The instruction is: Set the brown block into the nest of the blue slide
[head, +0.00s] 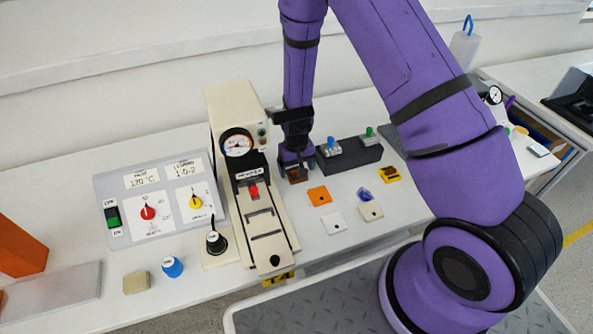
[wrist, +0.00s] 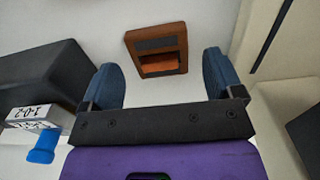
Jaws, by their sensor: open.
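The brown block (head: 296,175) stands on the white table right of the cream press machine. In the wrist view the brown block (wrist: 157,50), with a dark recess in its face, lies just beyond and between the fingertips. My gripper (head: 295,163) is open above it; its two blue-grey fingers show in the wrist view (wrist: 160,72), apart from the block. A blue-knobbed slide (head: 330,147) sits on a dark base right of the gripper. Its blue knob (wrist: 41,149) also shows at lower left in the wrist view. Its nest cannot be made out.
The cream press (head: 265,222) with a gauge stands close left of my gripper. A green-knobbed slide (head: 369,133) shares the dark base (head: 352,156). An orange tile (head: 319,195) and several other small tiles lie in front. A control panel (head: 157,207) stands at left.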

